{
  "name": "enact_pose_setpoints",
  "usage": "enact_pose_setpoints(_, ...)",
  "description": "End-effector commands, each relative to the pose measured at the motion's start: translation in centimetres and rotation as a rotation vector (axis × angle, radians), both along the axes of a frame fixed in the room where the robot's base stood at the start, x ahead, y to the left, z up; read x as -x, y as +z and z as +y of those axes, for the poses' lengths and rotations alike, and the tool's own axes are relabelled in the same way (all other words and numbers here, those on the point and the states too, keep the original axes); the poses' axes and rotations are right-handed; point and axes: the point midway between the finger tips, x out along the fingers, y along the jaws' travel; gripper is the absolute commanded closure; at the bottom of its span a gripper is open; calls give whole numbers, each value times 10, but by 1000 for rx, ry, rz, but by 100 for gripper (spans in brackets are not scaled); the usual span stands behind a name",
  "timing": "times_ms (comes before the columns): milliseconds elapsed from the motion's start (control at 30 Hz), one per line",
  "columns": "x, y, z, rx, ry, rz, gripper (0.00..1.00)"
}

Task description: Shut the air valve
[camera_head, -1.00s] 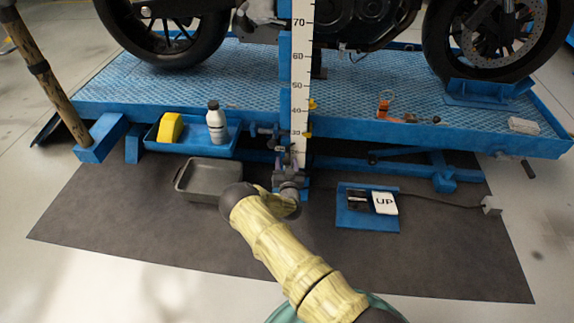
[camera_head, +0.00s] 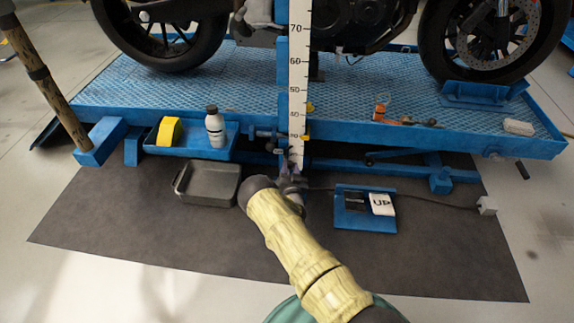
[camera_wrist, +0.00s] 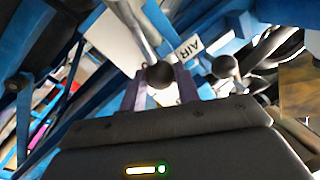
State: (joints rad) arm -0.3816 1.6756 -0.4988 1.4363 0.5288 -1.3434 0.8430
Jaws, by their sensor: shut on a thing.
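In the wrist view, the purple-grey fingers of my gripper (camera_wrist: 160,88) stand on both sides of a dark ball knob (camera_wrist: 159,73), closed on it. The knob sits at the end of a pale metal lever (camera_wrist: 138,28) running up and left. A white AIR label (camera_wrist: 194,47) is just right of it. In the head view, my gripper (camera_head: 287,164) is low in front of the blue lift, at the foot of the white scale (camera_head: 298,75). The valve is too small and covered there to make out.
A second dark knob (camera_wrist: 225,66) is close to the right of my gripper. A grey tray (camera_head: 210,202) lies on the mat to the left. A blue pedal box marked UP (camera_head: 364,220) is to the right. The platform edge (camera_head: 400,133) overhangs behind. The front mat is clear.

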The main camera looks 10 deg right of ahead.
Motion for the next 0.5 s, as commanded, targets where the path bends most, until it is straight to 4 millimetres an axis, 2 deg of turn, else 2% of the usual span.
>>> enact_pose_setpoints(267, 7, -8, -22, -243, -4, -79, 100)
enact_pose_setpoints(500, 12, -22, -38, -459, -3, -150, 100)
